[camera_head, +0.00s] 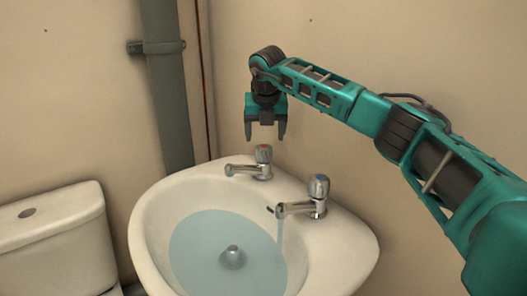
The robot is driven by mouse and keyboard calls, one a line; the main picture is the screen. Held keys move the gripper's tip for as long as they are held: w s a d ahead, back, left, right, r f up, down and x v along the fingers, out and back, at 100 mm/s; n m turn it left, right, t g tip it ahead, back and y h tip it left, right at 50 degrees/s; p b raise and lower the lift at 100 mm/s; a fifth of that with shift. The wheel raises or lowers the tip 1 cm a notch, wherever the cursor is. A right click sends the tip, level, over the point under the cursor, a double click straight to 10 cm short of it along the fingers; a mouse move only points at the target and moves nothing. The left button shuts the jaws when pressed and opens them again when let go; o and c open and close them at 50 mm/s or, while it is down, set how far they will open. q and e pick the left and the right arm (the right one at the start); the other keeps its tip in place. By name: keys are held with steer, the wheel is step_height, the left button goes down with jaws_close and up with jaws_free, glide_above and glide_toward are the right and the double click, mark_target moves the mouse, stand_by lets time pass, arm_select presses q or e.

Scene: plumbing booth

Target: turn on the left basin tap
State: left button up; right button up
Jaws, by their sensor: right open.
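The left basin tap (256,166) is chrome with a reddish mark on its knob. It stands on the back rim of the white basin (345,250), and no stream shows at its spout. The right tap (312,198) is chrome with a bluish mark on its knob, and a thin stream of water runs from its spout. My right gripper (265,136) points down, open and empty, just above the left tap's knob and apart from it. My left gripper is not in view.
Water (205,250) stands in the basin around a round metal piece (232,257). A grey pipe (168,95) runs down the wall left of my right gripper. A white toilet cistern (55,240) is at the left. The wall lies close behind the taps.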

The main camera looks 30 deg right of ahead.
mark_target(264, 147)
steer(key=x, duration=0.6)
steer(key=shift+w+f+b, duration=0.15)
steer(key=shift+f+b, duration=0.1)
steer(key=shift+b, duration=0.1)
steer(key=c, duration=1)
